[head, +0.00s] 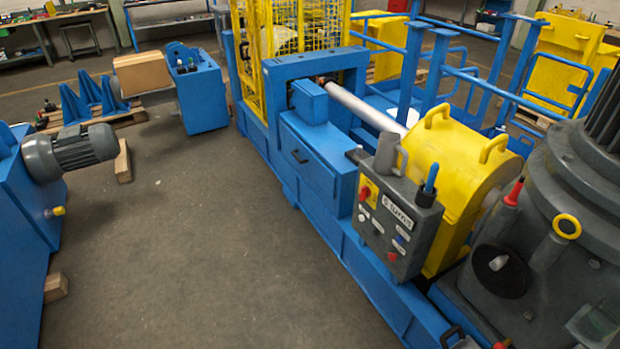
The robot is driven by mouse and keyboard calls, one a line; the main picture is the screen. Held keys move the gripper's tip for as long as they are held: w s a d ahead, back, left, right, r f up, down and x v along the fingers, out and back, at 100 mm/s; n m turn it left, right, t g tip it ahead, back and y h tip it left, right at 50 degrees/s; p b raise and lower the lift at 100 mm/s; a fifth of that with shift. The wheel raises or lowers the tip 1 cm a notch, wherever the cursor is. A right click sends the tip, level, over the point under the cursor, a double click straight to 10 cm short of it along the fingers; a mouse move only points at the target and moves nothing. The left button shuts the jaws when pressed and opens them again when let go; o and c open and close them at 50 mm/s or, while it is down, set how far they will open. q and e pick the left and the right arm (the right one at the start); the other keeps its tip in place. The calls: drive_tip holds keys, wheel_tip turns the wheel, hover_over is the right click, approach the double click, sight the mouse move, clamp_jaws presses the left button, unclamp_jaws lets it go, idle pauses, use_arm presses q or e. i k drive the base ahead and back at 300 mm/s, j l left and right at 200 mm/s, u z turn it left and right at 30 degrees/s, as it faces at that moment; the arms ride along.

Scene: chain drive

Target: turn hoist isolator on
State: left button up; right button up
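A grey control box (395,225) stands on the blue machine frame, right of the middle. Its front has a red knob on a yellow plate (367,192), a white label (398,212) too small to read surely, a blue button (400,239) and a red button (392,257). A blue-tipped handle (431,178) stands up at its right side. I cannot tell which of these, if any, is the hoist isolator, nor its on or off position. Neither of my grippers is in view.
A yellow guard (455,165) with handles sits behind the box. A large dark grey machine (550,270) with a yellow ring (567,226) and a red-tipped lever (514,192) fills the right. A grey motor (75,150) is at left. The floor (200,260) between is clear.

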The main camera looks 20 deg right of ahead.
sight(366, 191)
drive_tip(key=i+j+u, duration=0.25)
drive_tip(key=i, duration=0.5)
drive_tip(key=i+u, duration=0.25)
drive_tip(key=i, duration=0.45)
drive_tip(key=i+j+z, duration=0.1)
drive_tip(key=i+z, duration=0.3)
drive_tip(key=i+j+z, duration=0.15)
drive_tip(key=z, duration=0.25)
drive_tip(key=i+j+z, duration=0.55)
drive_tip(key=z, duration=0.3)
drive_tip(key=i+j+z, duration=0.1)
drive_tip(key=j+z, duration=0.15)
drive_tip(key=z, duration=0.15)
drive_tip(key=i+j+z, duration=0.1)
drive_tip(key=j+z, duration=0.2)
drive_tip(key=z, duration=0.15)
drive_tip(key=i+j+z, duration=0.5)
drive_tip(key=z, duration=0.2)
drive_tip(key=j, duration=0.1)
